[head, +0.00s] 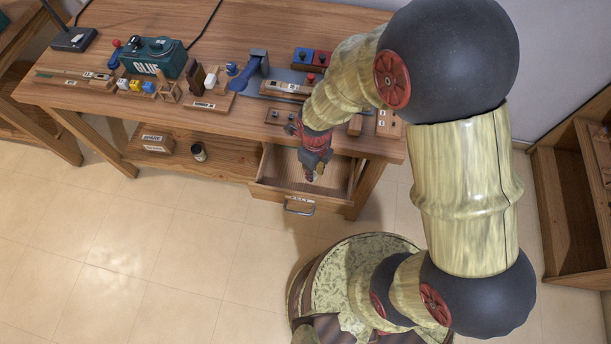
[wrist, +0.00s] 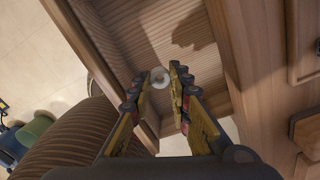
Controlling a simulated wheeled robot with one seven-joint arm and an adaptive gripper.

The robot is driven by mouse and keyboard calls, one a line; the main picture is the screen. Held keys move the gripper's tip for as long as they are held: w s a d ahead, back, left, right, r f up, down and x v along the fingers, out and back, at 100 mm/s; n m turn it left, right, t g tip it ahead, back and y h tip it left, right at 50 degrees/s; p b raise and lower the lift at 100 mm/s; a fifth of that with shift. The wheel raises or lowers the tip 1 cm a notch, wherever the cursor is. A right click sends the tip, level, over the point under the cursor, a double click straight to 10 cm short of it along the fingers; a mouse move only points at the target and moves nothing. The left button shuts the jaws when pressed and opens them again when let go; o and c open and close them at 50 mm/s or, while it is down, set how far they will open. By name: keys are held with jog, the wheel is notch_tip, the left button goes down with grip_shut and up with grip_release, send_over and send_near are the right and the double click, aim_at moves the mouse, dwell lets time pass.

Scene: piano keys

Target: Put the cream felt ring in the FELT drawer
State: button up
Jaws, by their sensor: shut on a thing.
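The cream felt ring (wrist: 160,77) shows in the wrist view between my fingertips. My gripper (wrist: 160,80) is shut on it and points down over the inside of the open drawer. In the head view my gripper (head: 313,176) hangs above the FELT drawer (head: 301,199), which is pulled out from under the bench top. The ring cannot be made out in the head view. The drawer floor (wrist: 135,38) is bare ribbed wood where it shows. I cannot tell how high the ring is above the floor.
The drawer's metal handle (head: 299,207) faces the front. The bench top (head: 120,98) above holds a green GLUE box (head: 152,57), small blocks and tools. A SPARE box (head: 157,143) and a dark jar (head: 198,152) stand on the lower shelf. A wooden shelf unit (head: 575,200) stands at the right.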

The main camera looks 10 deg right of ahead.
jog(key=f, duration=0.1)
jog(key=w+a+f+b, duration=0.1)
jog(key=w+f, duration=0.1)
jog(key=shift+w+a+f, duration=0.15)
jog(key=shift+a+f, duration=0.1)
jog(key=shift+a, duration=0.15)
jog(key=shift+a+f+b, duration=0.1)
jog(key=shift+f+b, duration=1)
jog(key=shift+f, duration=0.45)
jog(key=shift+f, duration=0.1)
jog(key=o, duration=0.7)
jog(key=shift+c, duration=0.2)
